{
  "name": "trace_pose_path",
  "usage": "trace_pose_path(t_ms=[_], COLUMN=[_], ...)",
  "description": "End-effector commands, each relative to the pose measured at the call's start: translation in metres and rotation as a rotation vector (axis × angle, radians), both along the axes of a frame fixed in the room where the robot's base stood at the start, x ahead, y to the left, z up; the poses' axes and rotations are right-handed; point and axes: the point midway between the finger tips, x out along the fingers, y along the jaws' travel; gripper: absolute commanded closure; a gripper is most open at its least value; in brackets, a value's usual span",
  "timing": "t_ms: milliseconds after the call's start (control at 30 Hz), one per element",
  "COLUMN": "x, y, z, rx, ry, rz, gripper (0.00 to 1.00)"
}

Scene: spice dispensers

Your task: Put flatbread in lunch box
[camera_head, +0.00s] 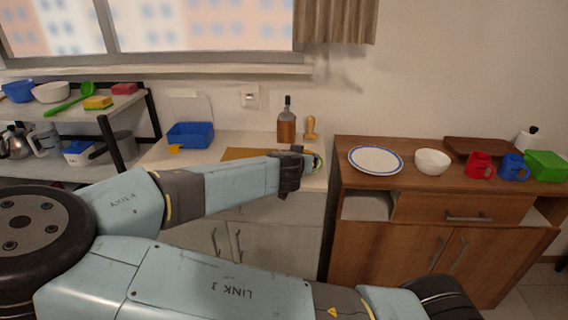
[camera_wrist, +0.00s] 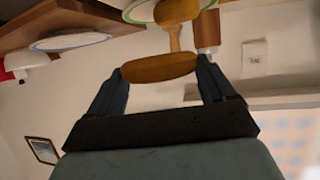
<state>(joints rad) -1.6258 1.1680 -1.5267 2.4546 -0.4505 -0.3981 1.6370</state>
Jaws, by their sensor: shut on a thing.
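My gripper (camera_wrist: 161,66) shows in the wrist view, shut on a brown oval piece that looks like the flatbread (camera_wrist: 158,69). It spans the gap between both fingertips. A green box (camera_head: 545,166), perhaps the lunch box, stands at the right end of the wooden cabinet, apart from my gripper. A blue box (camera_head: 190,136) stands on the counter at left; I cannot tell which one is the lunch box.
A bottle (camera_head: 287,125) and a wooden tool (camera_head: 311,130) stand at the counter's back, near my arm's end. The wooden cabinet (camera_head: 350,178) holds a blue-rimmed plate (camera_head: 375,159), white bowl (camera_head: 432,162), red mug (camera_head: 478,167), blue mug (camera_head: 512,167) and brown tray (camera_head: 483,146).

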Motion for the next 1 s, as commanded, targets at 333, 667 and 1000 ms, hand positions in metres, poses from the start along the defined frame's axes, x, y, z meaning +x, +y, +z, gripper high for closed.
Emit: trace_pose_path(t_ms=[333,667,1000], x=[0.062,0.112,0.124], y=[-0.068,-0.118,-0.134], z=[-0.019,-0.034,-0.046], rx=[0.004,0.003,0.015], ry=[0.0,-0.001,0.002], rz=[0.021,0.047,0.057], gripper=[0.49,0.49,0.49])
